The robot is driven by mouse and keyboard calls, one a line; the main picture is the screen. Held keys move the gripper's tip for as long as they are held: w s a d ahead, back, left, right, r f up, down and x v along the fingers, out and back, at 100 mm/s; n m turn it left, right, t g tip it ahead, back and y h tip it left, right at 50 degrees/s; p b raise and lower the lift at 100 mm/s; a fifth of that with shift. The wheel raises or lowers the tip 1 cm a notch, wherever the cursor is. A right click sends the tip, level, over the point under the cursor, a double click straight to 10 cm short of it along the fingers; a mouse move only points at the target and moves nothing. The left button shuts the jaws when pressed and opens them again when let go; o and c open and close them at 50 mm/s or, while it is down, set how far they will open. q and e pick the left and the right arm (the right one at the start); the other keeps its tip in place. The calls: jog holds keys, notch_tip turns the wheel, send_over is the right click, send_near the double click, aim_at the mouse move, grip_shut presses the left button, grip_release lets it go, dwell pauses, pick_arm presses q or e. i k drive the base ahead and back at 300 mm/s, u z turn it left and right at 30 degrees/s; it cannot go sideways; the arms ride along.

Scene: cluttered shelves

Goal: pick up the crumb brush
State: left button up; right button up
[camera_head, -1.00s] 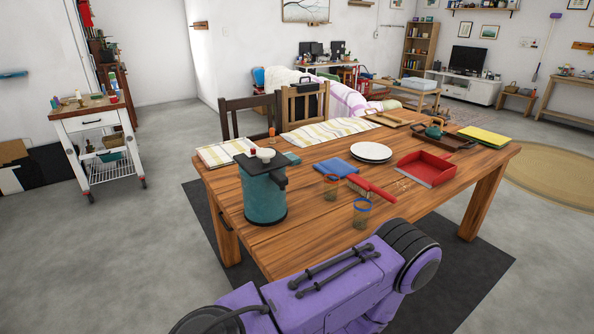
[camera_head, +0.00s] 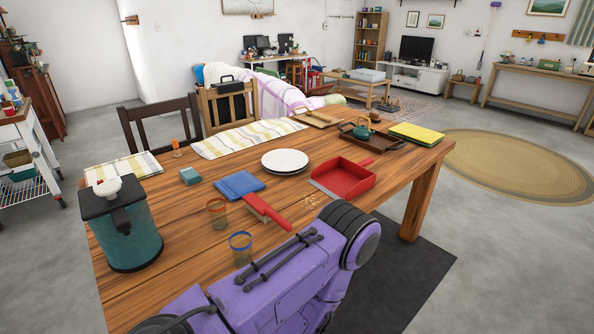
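The crumb brush (camera_head: 268,213) lies on the wooden table (camera_head: 180,233). It has a red handle and a pale strip, apparently bristles, along its side. Its upper left end touches or lies close against a flat blue item (camera_head: 239,185). The red handle points toward the lower right, close to my purple arm, which fills the bottom middle of the view. A red dustpan (camera_head: 345,177) lies to the right of the brush, with crumbs (camera_head: 311,201) between them. Neither of my grippers is in view.
Two blue-rimmed or amber glasses (camera_head: 240,246) (camera_head: 217,212) stand left of and in front of the brush. A teal canister (camera_head: 130,230) stands at the left. White plates (camera_head: 285,161) are stacked behind. Chairs (camera_head: 165,127) line the table's far side. Open floor lies at the right.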

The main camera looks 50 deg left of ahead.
aim_at(257, 206)
jog(key=i, duration=2.55)
jog(key=u, duration=3.55)
